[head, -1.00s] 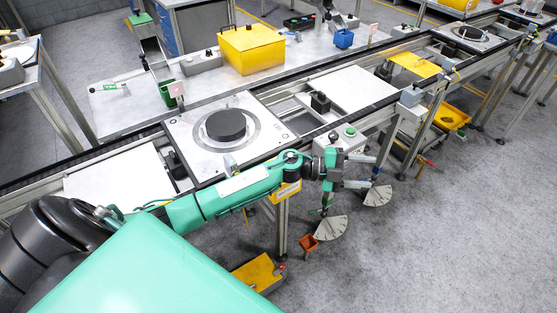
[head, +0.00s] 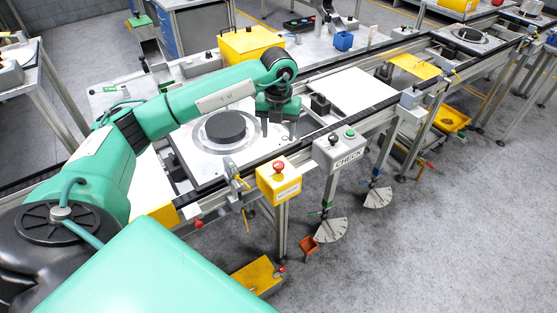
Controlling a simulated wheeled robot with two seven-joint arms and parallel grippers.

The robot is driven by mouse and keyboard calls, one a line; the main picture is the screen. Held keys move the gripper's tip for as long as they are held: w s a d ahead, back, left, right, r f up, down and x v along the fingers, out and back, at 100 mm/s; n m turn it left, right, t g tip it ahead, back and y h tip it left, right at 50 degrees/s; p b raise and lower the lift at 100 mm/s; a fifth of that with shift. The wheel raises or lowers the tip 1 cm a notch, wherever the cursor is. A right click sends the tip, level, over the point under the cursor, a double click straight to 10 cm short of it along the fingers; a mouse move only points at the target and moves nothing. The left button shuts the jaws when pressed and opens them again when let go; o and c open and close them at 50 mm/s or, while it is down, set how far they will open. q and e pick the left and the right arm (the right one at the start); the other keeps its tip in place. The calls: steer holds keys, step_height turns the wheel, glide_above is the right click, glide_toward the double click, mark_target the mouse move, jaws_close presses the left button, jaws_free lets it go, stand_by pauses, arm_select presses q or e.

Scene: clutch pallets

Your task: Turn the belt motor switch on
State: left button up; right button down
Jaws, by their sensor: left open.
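I cannot tell for sure which control is the belt motor switch. A grey box marked CHECK (head: 341,152), with a black knob and a green button on top, is fixed to the conveyor's front side. To its left is a yellow box with a red mushroom button (head: 279,180). A small grey box (head: 411,98) sits on the front rail farther right. My left gripper (head: 278,128) points down, open and empty, over the right edge of the pallet, apart from these boxes. My right gripper is out of view.
A white pallet with a black disc (head: 226,128) sits on the conveyor under my left arm. The floor at right is clear.

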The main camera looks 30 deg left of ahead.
mark_target(279, 164)
arm_select(q)
step_height(279, 164, down, 11)
steer(key=p, duration=0.3)
steer(key=shift+p, duration=0.3)
steer(key=shift+f, duration=0.6)
steer(key=c, duration=1)
